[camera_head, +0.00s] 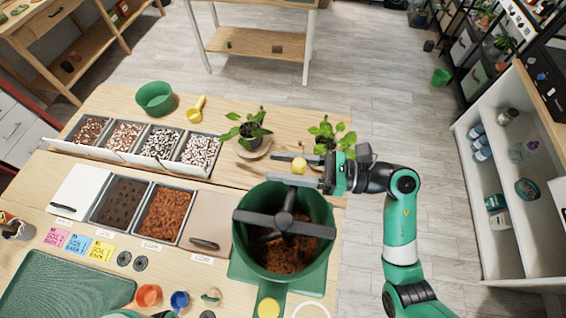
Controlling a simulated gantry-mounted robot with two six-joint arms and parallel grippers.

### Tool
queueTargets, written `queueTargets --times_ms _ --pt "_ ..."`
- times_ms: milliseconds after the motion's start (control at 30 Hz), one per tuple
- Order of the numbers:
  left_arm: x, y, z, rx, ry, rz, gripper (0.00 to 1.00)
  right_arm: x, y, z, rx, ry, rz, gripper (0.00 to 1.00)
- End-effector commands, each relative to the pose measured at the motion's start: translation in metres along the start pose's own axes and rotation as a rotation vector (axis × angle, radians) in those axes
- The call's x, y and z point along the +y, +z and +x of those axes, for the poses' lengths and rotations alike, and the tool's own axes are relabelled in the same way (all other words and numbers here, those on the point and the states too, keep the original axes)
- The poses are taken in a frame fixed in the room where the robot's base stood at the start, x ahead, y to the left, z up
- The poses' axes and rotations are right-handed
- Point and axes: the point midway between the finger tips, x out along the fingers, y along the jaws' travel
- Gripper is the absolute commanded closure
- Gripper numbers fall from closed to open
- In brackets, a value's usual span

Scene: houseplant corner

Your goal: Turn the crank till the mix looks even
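The mixer is a green bucket (326,215) with a dark crossbar (256,218) across its top. Brown, crumbly mix (290,256) shows inside; the bar and hub hide part of it, so how even it is cannot be told. A dark crank arm (289,198) runs from the hub toward the back, to a yellow knob (299,165). My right gripper (281,169) comes in from the right, its two fingers apart on either side of the knob. I cannot tell whether they touch it. My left gripper is not in view; only a sliver of green shows at the bottom edge.
Two potted plants (249,130) stand behind the mixer. Trays of pebbles (200,150) and a bin of brown bark (166,215) lie to the left. Small orange (148,295) and blue (180,300) cups stand at the front. A white shelf unit (500,240) is at the right.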

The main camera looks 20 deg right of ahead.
Motion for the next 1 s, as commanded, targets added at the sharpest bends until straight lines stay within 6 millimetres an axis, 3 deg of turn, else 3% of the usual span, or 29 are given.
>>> queueTargets --times_ms 33,233,1000 --pt "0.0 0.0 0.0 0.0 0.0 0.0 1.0 0.0 0.0001 -0.0001 0.0 0.0 0.0 0.65" --pt "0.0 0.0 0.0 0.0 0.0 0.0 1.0 0.0 0.0001 -0.0002 0.0 0.0 0.0 1.0" --pt "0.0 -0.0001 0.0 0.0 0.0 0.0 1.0 0.0001 0.0002 -0.0003 -0.001 0.0 0.001 1.0"
